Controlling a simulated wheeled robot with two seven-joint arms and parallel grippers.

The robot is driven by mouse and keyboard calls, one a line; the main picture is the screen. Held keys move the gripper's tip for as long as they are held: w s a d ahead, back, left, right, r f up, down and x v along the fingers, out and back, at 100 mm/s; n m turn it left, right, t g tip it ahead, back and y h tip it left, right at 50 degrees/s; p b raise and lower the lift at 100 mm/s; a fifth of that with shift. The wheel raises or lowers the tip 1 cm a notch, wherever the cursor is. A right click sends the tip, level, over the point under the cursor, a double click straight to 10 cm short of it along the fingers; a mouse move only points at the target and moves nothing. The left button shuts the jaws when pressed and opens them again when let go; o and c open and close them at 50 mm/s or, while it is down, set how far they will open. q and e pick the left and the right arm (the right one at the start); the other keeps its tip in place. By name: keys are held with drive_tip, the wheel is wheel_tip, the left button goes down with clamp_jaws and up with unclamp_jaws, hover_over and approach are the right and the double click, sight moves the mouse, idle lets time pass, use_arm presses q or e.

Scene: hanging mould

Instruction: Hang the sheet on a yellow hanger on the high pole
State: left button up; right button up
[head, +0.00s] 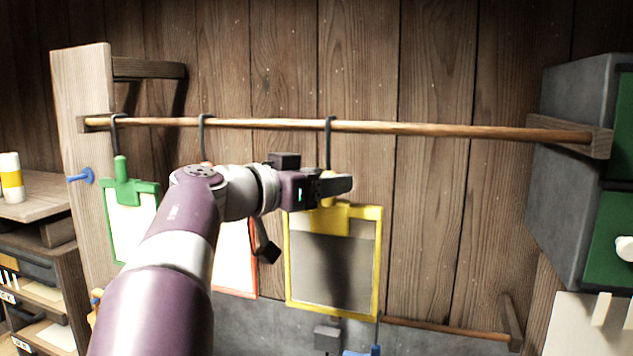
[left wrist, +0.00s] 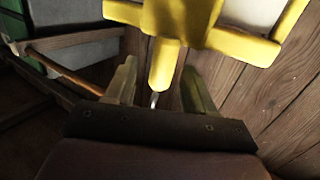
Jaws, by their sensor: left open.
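The yellow hanger (head: 379,262) hangs with a grey sheet (head: 333,270) in its frame. Its dark hook (head: 329,145) is over the high pole (head: 430,129), right of the other two hangers. My left gripper (head: 338,186) is at the hanger's upper stem, just below the hook. In the left wrist view my left gripper (left wrist: 158,68) is open, with the yellow stem (left wrist: 163,64) of the hanger between its fingers. I see gaps between the fingers and the stem. My right gripper is not in view.
A green hanger (head: 145,188) and a red-orange hanger (head: 236,294), partly behind my left arm, hang on the same pole to the left. The pole is bare toward the right. A lower pole (head: 450,329) runs below. Grey and green cabinets (head: 570,180) stand at right.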

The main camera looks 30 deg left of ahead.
use_arm(q)
drive_tip(key=b+v, duration=0.3)
drive_tip(key=v, duration=0.9)
drive_tip(key=shift+s+b, duration=0.3)
drive_tip(key=shift+b, duration=0.1)
drive_tip(key=shift+a, duration=0.1)
